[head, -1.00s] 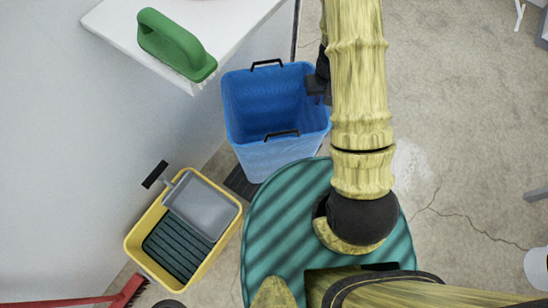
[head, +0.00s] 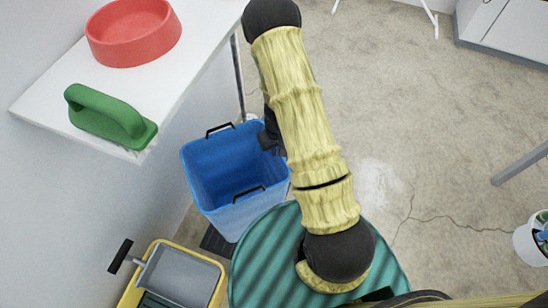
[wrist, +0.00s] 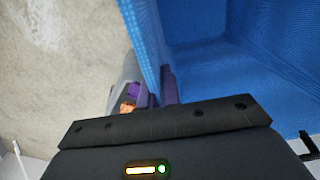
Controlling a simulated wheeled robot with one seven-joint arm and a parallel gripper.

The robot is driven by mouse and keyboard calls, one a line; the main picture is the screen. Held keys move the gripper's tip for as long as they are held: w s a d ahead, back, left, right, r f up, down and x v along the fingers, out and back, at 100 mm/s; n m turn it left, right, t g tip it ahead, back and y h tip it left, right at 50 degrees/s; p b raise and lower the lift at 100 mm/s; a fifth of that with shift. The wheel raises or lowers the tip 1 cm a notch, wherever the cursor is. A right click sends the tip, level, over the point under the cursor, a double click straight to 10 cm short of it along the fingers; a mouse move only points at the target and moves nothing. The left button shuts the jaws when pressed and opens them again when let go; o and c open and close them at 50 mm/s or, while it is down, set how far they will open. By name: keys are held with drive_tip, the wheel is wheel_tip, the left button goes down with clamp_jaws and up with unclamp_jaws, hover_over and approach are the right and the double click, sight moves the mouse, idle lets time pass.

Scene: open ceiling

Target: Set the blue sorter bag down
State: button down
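The blue sorter bag (head: 240,214) is an open-topped blue container with two black handles, upright beside the wall in the head view. My gripper (head: 268,141) is at its right-hand rim, partly hidden by my arm. In the wrist view the bag (wrist: 245,65) fills the upper right, and its wall runs down between the two purple-tinted fingers of my gripper (wrist: 153,92), which look closed on it. The bag looks empty. Its underside is hidden, so I cannot tell whether it touches the floor.
A white shelf (head: 187,62) with a red bowl (head: 133,42) and a green handled block (head: 108,117) juts out above left. A yellow mop bucket (head: 213,262) stands at lower left. A dark flat object (head: 215,241) lies beside the bag. Open concrete floor (head: 400,120) extends right.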

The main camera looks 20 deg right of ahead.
drive_tip(key=shift+f+b, duration=0.8)
drive_tip(key=shift+f, duration=1)
drive_tip(key=shift+f, duration=0.3)
drive_tip(key=c, duration=1.6)
unclamp_jaws()
drive_tip(key=shift+r, duration=0.1)
wheel_tip(320, 180, up, 12)
drive_tip(key=p, duration=0.4)
drive_tip(key=shift+d+r+p, duration=0.15)
drive_tip(key=shift+r+p, duration=0.05)
drive_tip(key=shift+p, duration=0.15)
